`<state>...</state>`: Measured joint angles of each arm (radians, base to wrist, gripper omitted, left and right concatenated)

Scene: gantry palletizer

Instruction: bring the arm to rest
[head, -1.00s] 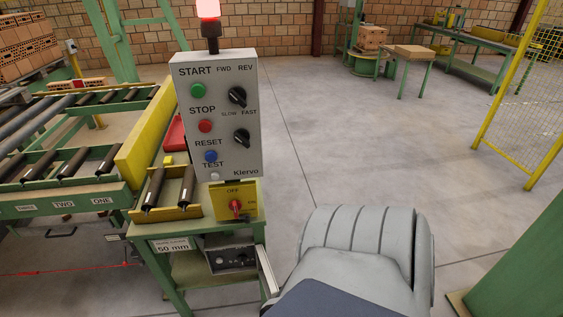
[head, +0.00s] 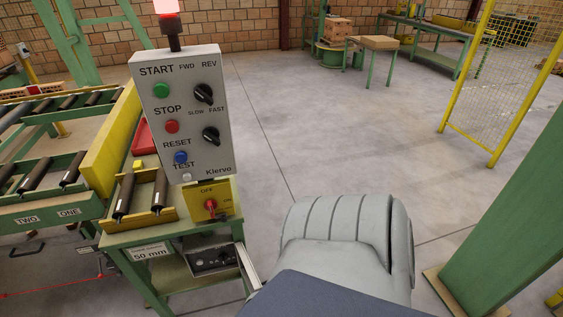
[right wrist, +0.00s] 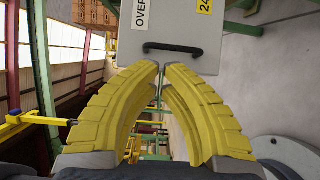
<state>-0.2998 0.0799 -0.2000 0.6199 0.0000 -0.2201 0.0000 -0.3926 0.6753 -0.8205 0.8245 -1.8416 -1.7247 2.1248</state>
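My right gripper (right wrist: 162,68) shows in the right wrist view. Its two yellow ribbed fingers bow outward and their tips come together with only a thin gap, with nothing held between them. A grey panel (right wrist: 190,40) with a dark handle lies beyond the fingertips; I cannot tell how far off it is. In the head view neither gripper shows; only a grey piece of my own arm is at the bottom middle. My left gripper is in neither view.
The control box (head: 183,115) with buttons and knobs stands at left above a green stand with an open drawer (head: 213,259). Roller conveyors (head: 60,170) lie farther left. A green post (head: 510,210) and yellow mesh fence (head: 497,85) are at right. The middle floor (head: 330,130) is clear.

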